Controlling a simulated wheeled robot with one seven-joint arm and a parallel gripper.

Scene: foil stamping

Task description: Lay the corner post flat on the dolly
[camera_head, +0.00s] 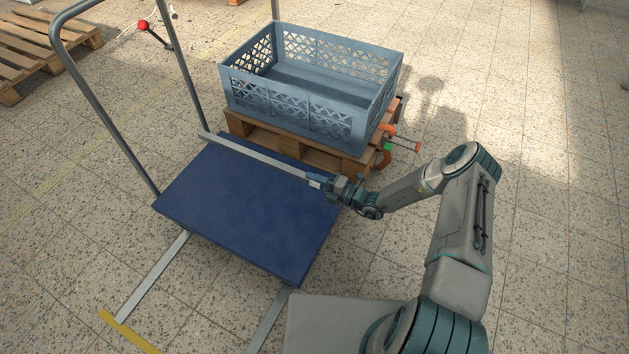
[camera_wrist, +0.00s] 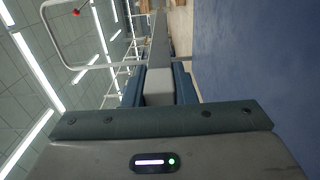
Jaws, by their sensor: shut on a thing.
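The corner post (camera_head: 262,160) is a long, thin grey bar. In the head view it stretches along the far edge of the dolly, its far end near the dolly's handle. My gripper (camera_head: 318,181) is shut on its near end, at the dolly's right corner. In the wrist view the post (camera_wrist: 158,86) runs away between the two blue fingers of my gripper (camera_wrist: 158,82). The dolly (camera_head: 245,205) has a flat, bare blue deck, which fills the right of the wrist view (camera_wrist: 255,60). I cannot tell whether the post touches the deck.
A blue-grey crate (camera_head: 300,105) stands on a wooden pallet (camera_head: 262,137) just behind the dolly. The dolly's tubular handle (camera_head: 105,110) rises at its left end. An orange-handled tool (camera_head: 388,132) is at the pallet's right side. Another pallet (camera_head: 30,50) lies far left.

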